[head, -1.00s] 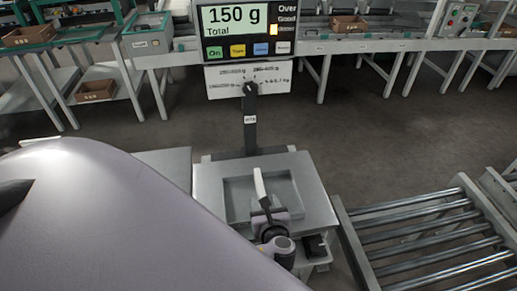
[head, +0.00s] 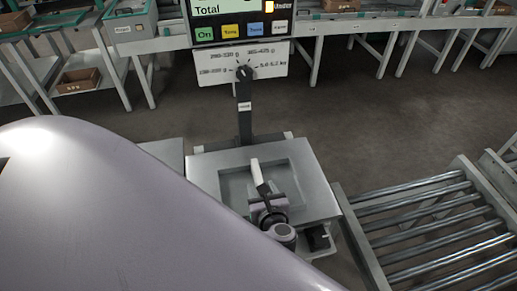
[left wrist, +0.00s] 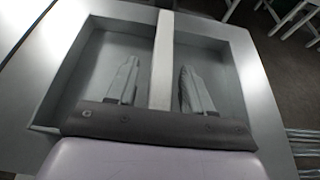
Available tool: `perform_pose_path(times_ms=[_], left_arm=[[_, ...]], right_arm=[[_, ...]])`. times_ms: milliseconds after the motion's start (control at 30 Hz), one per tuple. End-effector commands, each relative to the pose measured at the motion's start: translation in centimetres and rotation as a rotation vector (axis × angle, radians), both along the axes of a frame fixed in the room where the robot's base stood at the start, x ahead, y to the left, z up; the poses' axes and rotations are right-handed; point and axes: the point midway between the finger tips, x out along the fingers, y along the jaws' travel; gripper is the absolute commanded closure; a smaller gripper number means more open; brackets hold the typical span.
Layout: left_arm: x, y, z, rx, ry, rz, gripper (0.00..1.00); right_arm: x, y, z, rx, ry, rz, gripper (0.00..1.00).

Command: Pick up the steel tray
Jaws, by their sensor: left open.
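The steel tray (head: 205,185) is a grey, square, shallow tray with a recessed middle. It lies on the stand at the foot of the scale post. It also fills much of the left wrist view (left wrist: 260,95). My left gripper (head: 261,190) is over the recess, towards its near side. In the left wrist view its two fingers (left wrist: 159,67) are apart and point into the recess. A pale bar (left wrist: 162,50) shows between them; I cannot tell what it belongs to. I cannot tell whether the fingers touch the tray. My right gripper is not in view.
The scale post (head: 244,115) and its display (head: 240,22) stand just behind the tray. A roller conveyor (head: 420,220) is close on the right. Benches (head: 130,30) with cardboard boxes (head: 78,80) stand at the back. The floor between is clear.

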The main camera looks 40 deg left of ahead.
Motion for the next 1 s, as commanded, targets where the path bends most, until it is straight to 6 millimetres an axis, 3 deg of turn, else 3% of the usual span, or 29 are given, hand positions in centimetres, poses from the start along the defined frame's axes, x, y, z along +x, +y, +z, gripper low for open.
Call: perform_pose_path(times_ms=[133,300,767,1000], left_arm=[[0.0,0.0,0.0,0.0,0.0,0.0,0.49],[0.0,0.0,0.0,0.0,0.0,-0.001,1.0],[0.1,0.0,0.9,-0.001,-0.003,0.0,1.0],[0.1,0.0,4.8,-0.002,-0.007,0.001,1.0]], right_arm=[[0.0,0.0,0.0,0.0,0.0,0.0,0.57],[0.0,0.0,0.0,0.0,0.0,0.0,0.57],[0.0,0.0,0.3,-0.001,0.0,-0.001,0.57],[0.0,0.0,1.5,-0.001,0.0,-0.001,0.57]])
